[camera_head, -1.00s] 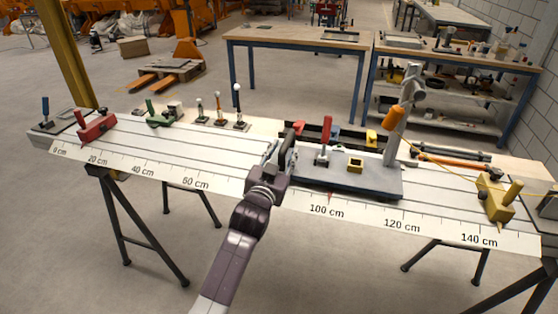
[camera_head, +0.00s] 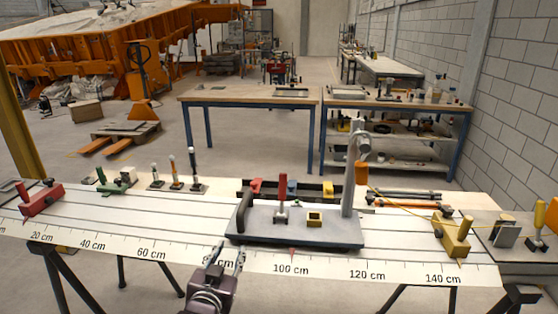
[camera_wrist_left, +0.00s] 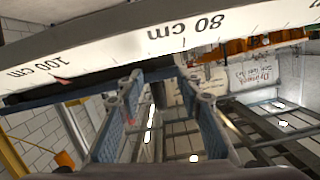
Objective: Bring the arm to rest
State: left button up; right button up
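My left gripper (camera_head: 227,256) shows at the bottom of the head view, in front of the scale strip near the 80 to 90 cm marks. Its two fingers are apart and nothing is between them. In the left wrist view the open fingers (camera_wrist_left: 162,90) point toward the front edge, below the scale strip (camera_wrist_left: 150,42). Most of the left arm is outside the head view. My right gripper is in neither view.
The grooved bench (camera_head: 130,222) stands close in front. A red clamp (camera_head: 42,202) is left, a yellow one (camera_head: 455,240) right.

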pick_arm(q)
jog(key=s+a+f+g, duration=0.2)
jog(key=s+f+g, duration=0.4)
jog(key=s+f, duration=0.8)
jog(key=s+f+g, duration=0.2)
jog(key=s+g, duration=0.1)
jog(key=s, duration=0.8)
jog(key=s+f+g, duration=0.2)
jog(key=s+g, duration=0.1)
jog(key=s, duration=0.9)
notch_tip(320, 180, down, 25)
jog(key=s+g, duration=0.1)
jog(key=s+a+f, duration=0.2)
jog(key=s+f, duration=0.6)
jog(key=s+a+f+g, duration=0.1)
jog(key=s+f, duration=0.7)
jog(key=s, duration=0.1)
jog(key=shift+s+a+f+g, duration=0.3)
jog(key=shift+a+f, duration=0.05)
jog(key=shift+f, duration=0.05)
